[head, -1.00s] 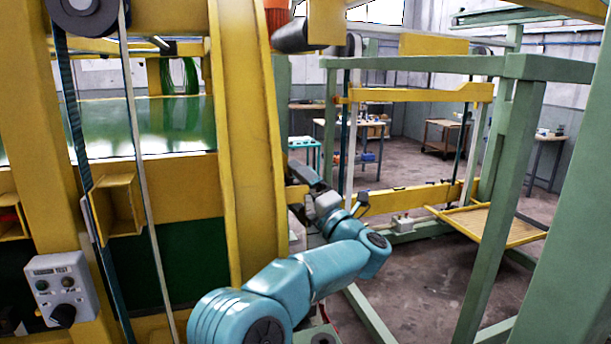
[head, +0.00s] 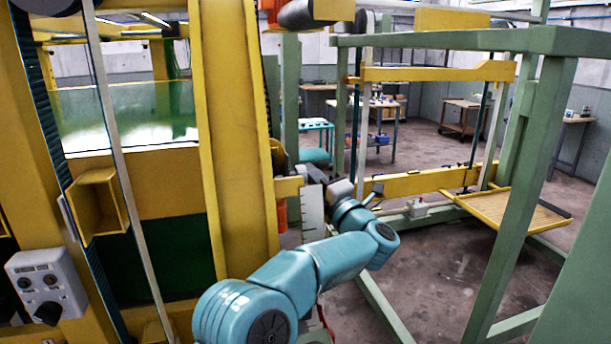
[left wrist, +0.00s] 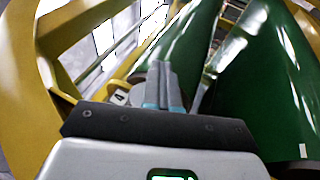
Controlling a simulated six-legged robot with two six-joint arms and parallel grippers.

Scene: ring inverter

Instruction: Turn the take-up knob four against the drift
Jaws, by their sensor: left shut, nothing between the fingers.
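My left gripper (left wrist: 161,68) is shut and empty in the left wrist view, its grey fingers side by side with teal parts at their base. Ahead of the fingers are green curved panels (left wrist: 185,42) and a yellow frame (left wrist: 72,28). A small white tag with a dark mark (left wrist: 120,97) is just left of the fingers on a yellow part. I cannot make out a take-up knob there. In the head view my left arm reaches past the yellow upright (head: 232,130), and its fingertips cannot be made out. My right gripper is not in view.
A grey control box (head: 46,287) with a black knob is at lower left. A white scale plate (head: 312,216) stands beside my left wrist.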

